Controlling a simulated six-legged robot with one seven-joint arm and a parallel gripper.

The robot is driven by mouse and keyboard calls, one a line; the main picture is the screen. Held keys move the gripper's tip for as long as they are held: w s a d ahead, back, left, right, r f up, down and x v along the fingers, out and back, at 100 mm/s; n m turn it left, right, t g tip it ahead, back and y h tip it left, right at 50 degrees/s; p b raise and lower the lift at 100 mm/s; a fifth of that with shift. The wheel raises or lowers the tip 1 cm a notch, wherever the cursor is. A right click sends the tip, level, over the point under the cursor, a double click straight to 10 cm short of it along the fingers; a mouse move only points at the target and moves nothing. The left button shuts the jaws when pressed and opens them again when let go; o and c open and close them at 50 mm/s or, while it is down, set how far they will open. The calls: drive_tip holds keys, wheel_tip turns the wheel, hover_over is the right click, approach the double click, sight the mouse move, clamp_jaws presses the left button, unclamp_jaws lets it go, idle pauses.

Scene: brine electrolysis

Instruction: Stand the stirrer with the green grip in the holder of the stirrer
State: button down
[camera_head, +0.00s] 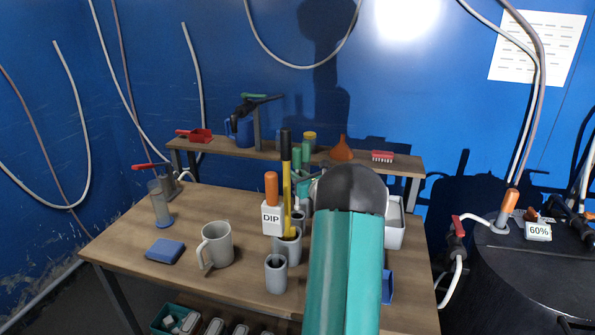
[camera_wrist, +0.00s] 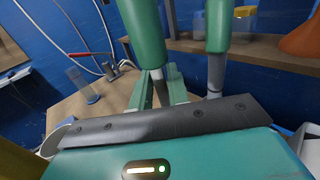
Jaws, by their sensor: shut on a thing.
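In the wrist view, my gripper (camera_wrist: 160,74) has its two pale green fingers closed about the dark shaft below a green grip (camera_wrist: 144,32). This looks like the stirrer with the green grip, held upright or slightly tilted. A second green grip (camera_wrist: 217,28) on a grey shaft stands apart to its right. In the head view, green grips (camera_head: 297,158) show behind the yellow strip, and my arm hides most of my gripper. Grey cups stand on the table, one in front (camera_head: 276,274) and one behind it (camera_head: 288,247). I cannot tell which is the stirrer's holder.
A white box marked DIP (camera_head: 272,218), a mug (camera_head: 216,245), a blue block (camera_head: 165,251) and a glass cylinder (camera_head: 159,204) stand on the wooden table (camera_head: 130,232). A raised shelf (camera_head: 270,153) runs along the back.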

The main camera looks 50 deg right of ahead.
drive_tip(key=shift+f, duration=4.55)
drive_tip(key=c, duration=1.3)
unclamp_jaws()
drive_tip(key=shift+o, duration=0.2)
drive_tip(key=v, duration=1.3)
drive_tip(key=shift+s, duration=0.4)
drive_tip(key=shift+a, duration=0.1)
